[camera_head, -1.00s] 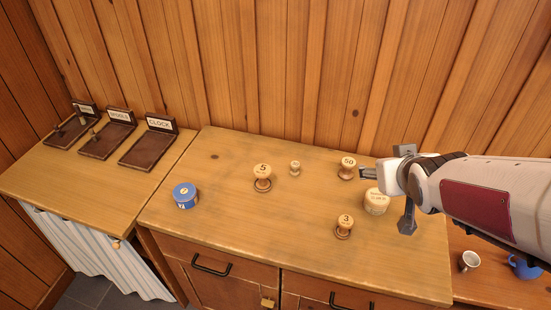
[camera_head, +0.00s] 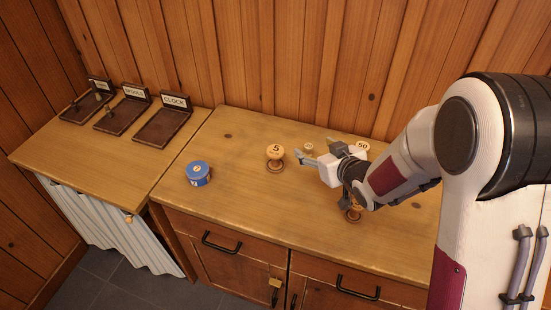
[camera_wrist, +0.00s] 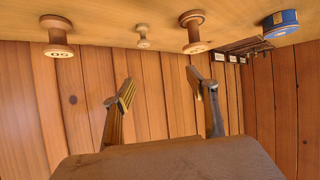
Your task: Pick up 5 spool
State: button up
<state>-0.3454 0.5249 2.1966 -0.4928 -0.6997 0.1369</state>
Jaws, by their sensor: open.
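The spool marked 5 (camera_head: 275,152) is pale turned wood with a wide round top and a darker base, standing upright on the wooden counter. It also shows in the wrist view (camera_wrist: 193,34), upside down in the picture, above the fingers.
A spool marked 50 (camera_head: 362,146) and a small spool (camera_head: 309,147) stand near the wall. A blue tin (camera_head: 198,173) stands left on the counter (camera_head: 240,200). Labelled dark stands (camera_head: 163,128) are on the left bench.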

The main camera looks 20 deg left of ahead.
aim_at(277, 152)
jog(key=a+f+y, duration=0.1)
jog(key=a, duration=0.1)
jog(key=s+a+f, duration=0.1)
jog(key=a+f, duration=0.1)
jog(key=s+a+f+n+y, duration=0.1)
jog(key=a+f, duration=0.1)
jog(key=shift+a+g+y, duration=0.25)
jog(key=shift+g+y, duration=0.05)
jog(key=shift+g, duration=0.1)
jog(key=shift+x, duration=1.25)
jog(key=shift+a, duration=0.1)
jog(key=shift+r+x, duration=0.15)
jog(key=shift+x, duration=1.15)
jog(key=shift+r+x, duration=0.1)
jog(key=shift+x, duration=1.15)
jog(key=shift+a, duration=0.15)
jog(key=c, duration=1.2)
